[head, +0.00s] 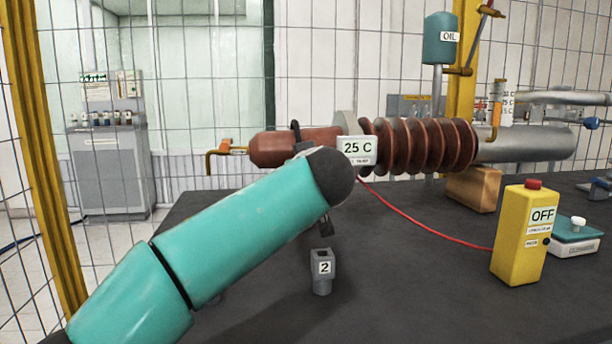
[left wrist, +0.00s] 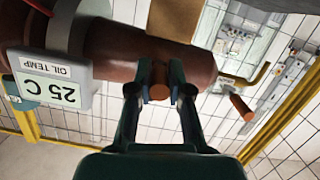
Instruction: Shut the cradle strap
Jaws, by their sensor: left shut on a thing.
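The red-brown bushing (head: 270,149) lies level above the dark table, with ribbed sheds to the right. A thin black band (head: 296,131) stands at its smooth left part; I cannot tell whether it is the cradle strap or part of my gripper. My left gripper is mostly hidden behind my wrist in the head view. In the left wrist view my left gripper (left wrist: 165,82) is shut on a small copper-brown peg (left wrist: 159,91), in front of the bushing body (left wrist: 112,48). Whether the peg belongs to the strap is unclear. My right gripper is out of view.
A "25 C" display (head: 357,150) sits beside the grip. A grey post marked 2 (head: 322,272) stands on the table (head: 400,300) under my arm. A yellow OFF box (head: 524,233), a wooden block (head: 473,189) and an oil tank (head: 440,40) are right. The front middle is clear.

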